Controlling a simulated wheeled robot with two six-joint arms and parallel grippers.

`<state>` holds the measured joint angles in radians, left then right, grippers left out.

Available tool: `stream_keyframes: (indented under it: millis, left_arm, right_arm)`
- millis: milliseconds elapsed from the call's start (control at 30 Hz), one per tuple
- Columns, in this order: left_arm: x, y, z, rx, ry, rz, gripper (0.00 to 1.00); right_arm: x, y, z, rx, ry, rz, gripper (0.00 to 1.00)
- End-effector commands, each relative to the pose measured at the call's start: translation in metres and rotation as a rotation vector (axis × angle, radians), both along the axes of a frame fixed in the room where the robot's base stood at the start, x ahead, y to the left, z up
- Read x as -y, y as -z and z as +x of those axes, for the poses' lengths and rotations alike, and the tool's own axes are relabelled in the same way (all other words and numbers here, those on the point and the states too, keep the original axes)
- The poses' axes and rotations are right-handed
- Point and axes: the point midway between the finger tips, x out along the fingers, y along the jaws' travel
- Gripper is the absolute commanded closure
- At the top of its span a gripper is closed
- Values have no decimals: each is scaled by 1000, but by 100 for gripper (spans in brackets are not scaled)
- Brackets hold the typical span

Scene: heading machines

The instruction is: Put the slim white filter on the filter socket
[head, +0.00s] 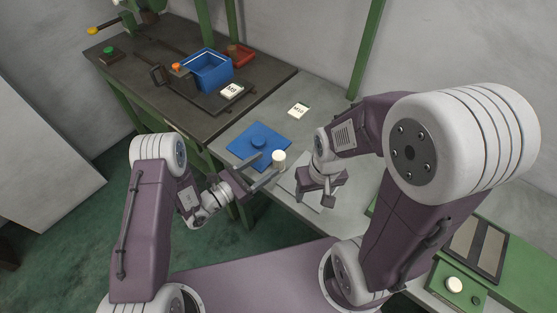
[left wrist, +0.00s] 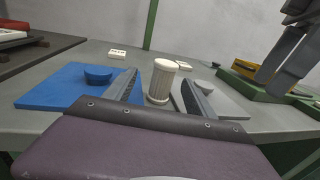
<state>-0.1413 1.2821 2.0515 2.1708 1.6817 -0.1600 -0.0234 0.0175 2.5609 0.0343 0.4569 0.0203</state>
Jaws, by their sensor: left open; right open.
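The slim white filter (head: 278,158) stands upright on the grey bench, at the right edge of a blue plate. A low round blue socket (head: 258,141) sits on this plate. My left gripper (head: 270,167) is open, with its fingers reaching toward the filter. In the left wrist view the ribbed filter (left wrist: 160,84) stands between the two spread fingers, with visible gaps on both sides. The blue socket (left wrist: 98,75) is left of it there. My right gripper (head: 316,200) is open and empty over a pale grey plate (head: 289,184), hiding part of it.
The blue plate (head: 243,149) lies flat on the grey bench (head: 318,98). A white label card (head: 298,110) lies behind it. A dark bench with a blue bin (head: 207,69) stands at the back left. A green machine (head: 510,270) is at the right.

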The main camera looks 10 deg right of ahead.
Motion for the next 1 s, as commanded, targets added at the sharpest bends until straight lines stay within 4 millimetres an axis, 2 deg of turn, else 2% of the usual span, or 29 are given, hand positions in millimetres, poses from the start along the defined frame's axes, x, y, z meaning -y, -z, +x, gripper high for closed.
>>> stream_keyframes:
  millis: [233,400,500,733,767,967,1000]
  left_arm:
    - [15,-2,5,0,3,1,36]
    - [45,-5,16,1,5,0,36]
    - [55,-4,22,-1,3,0,36]
    - [57,-3,23,-3,1,1,36]
    - [57,-3,23,-3,1,1,42]
    - [57,-3,23,-3,1,1,97]
    - [57,-3,23,-2,2,0,100]
  right_arm:
    - [0,-5,0,-2,-2,-1,39]
    - [0,-13,0,-2,-3,-1,39]
    - [0,-13,0,-2,-3,-1,39]
    - [0,-13,0,-2,-3,-1,39]
    - [0,-13,0,-2,-3,-1,39]
    - [0,-13,0,-3,-3,-1,39]
    - [0,-13,0,-3,-3,-1,39]
